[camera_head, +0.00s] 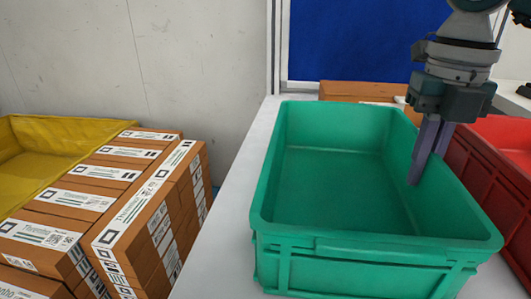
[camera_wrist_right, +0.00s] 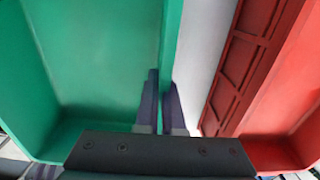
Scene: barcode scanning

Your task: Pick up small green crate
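The green crate (camera_head: 335,247) is empty and upright on the white table, in the middle of the head view. It also shows at the left of the right wrist view (camera_wrist_right: 85,60). My right gripper (camera_head: 426,160) points down at the crate's right wall. One finger is inside the crate and the other is outside. In the right wrist view the two fingers (camera_wrist_right: 163,82) are close together with the thin green wall between them, so the gripper looks shut on it. The outer finger is partly hidden in the head view. My left gripper is not in view.
A red crate (camera_head: 488,170) stands close on the right, with a narrow gap. Stacked brown boxes (camera_head: 150,200) and a yellow crate (camera_head: 45,150) are at the left. Another brown box (camera_head: 350,91) is behind the green crate. A strip of white table (camera_head: 232,200) is bare.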

